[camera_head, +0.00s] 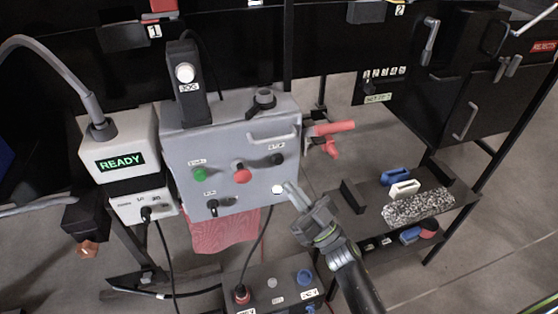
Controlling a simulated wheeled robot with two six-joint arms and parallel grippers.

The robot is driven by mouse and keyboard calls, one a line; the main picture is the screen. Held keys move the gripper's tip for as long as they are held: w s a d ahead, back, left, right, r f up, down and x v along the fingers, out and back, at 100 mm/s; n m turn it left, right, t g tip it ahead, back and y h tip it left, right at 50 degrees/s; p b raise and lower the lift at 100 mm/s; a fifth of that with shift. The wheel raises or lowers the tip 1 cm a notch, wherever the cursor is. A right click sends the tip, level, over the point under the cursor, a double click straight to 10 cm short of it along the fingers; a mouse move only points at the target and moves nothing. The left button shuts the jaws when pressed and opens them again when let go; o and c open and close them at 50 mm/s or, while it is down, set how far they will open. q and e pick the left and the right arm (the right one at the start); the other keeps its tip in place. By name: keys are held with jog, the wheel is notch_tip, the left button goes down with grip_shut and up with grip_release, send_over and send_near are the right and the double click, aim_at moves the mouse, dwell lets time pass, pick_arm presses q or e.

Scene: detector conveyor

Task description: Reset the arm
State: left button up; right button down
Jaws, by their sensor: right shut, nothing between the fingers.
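My right gripper (291,190) is shut and empty, and my right arm (348,270) comes up from the bottom of the view. The fingertips are at the lower right corner of a grey control box (225,165), beside a round white button or lamp (277,189). I cannot tell whether they touch the box. The box's front bears a green button (199,174), a red button (242,174) and dark knobs. My left gripper is not in view.
A white unit reading READY (121,162) stands left of the box. A red cloth (225,232) hangs below it. A dark shelf (440,205) at the right holds a speckled block (418,206) and blue and white handled pieces. A small switch box (273,285) stands at the bottom.

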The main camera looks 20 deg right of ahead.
jog(key=s+d+f+m+g+h+p, duration=0.1)
jog(key=s+d+f+m+g+h, duration=0.2)
jog(key=f, duration=0.7)
jog(key=s+d+f+m+g+h+p, duration=0.15)
jog(key=d+f+h, duration=0.35)
jog(key=f, duration=0.5)
jog(key=s+d+f+m+g+h+p, duration=0.1)
jog(key=s+d+f+m+g+h, duration=0.3)
jog(key=f, duration=0.6)
jog(key=s+d+f+g+h+p, duration=0.25)
jog(key=s+f+g, duration=0.25)
jog(key=s+f, duration=0.75)
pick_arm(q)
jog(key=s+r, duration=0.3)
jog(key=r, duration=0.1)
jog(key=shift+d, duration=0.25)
pick_arm(e)
jog(key=s+f+g, duration=0.2)
jog(key=s+g, duration=0.1)
jog(key=s, duration=0.7)
jog(key=s+f+n+g, duration=0.1)
jog(key=s+f+g, duration=0.2)
jog(key=s, duration=0.8)
jog(key=shift+s+d+f, duration=0.15)
jog(key=shift+s+f, duration=0.05)
jog(key=shift+f, duration=0.15)
jog(key=shift+g, duration=0.25)
